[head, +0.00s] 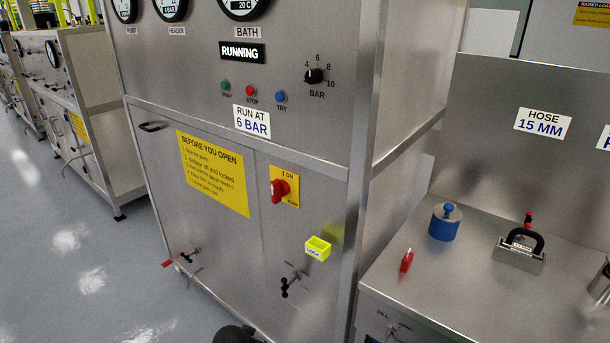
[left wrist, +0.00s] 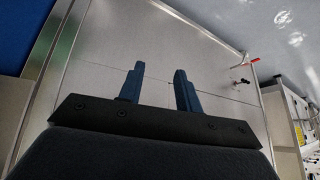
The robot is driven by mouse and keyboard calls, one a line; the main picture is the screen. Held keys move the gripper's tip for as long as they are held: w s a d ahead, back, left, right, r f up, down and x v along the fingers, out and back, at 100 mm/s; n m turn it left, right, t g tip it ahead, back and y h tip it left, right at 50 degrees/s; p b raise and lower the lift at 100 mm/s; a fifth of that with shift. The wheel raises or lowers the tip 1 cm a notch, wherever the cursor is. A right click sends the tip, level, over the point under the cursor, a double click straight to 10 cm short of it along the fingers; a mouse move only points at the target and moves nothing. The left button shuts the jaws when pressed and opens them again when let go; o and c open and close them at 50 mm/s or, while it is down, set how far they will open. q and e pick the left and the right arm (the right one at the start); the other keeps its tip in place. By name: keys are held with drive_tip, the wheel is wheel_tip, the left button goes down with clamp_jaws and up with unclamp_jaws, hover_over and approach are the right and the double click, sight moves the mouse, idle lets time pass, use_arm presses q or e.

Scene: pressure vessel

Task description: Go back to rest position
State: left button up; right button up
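My left gripper (left wrist: 160,68) shows in the left wrist view with its two blue fingers apart and nothing between them. A steel cabinet panel lies beyond the fingers; I cannot tell how far off. A dark rounded shape (head: 235,335) at the bottom edge of the head view is too cut off to identify. My right gripper is in neither view. The steel cabinet (head: 300,225) stands ahead, with a lit RUNNING sign (head: 242,53), a bar knob (head: 314,76) and a red switch (head: 280,190) on a yellow plate.
A yellow lock box (head: 317,249) and small valves (head: 291,284) stick out from the cabinet front. A steel bench (head: 470,290) at right holds a red padlock-like piece (head: 407,260), a blue cylinder (head: 445,222) and a black-handled block (head: 522,250). Grey floor (head: 70,230) is clear at left.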

use_arm(q)
drive_tip(key=s+f+g, duration=0.1)
drive_tip(key=s+f, duration=0.4)
drive_tip(key=s, duration=0.6)
drive_tip(key=s+f+n+g, duration=0.1)
drive_tip(key=s+f, duration=0.4)
drive_tip(key=s, duration=0.6)
drive_tip(key=s+f+n+g, duration=0.1)
drive_tip(key=s+f+g, duration=0.2)
drive_tip(key=s, duration=0.8)
wheel_tip(320, 180, down, 3)
drive_tip(key=shift+r, duration=0.2)
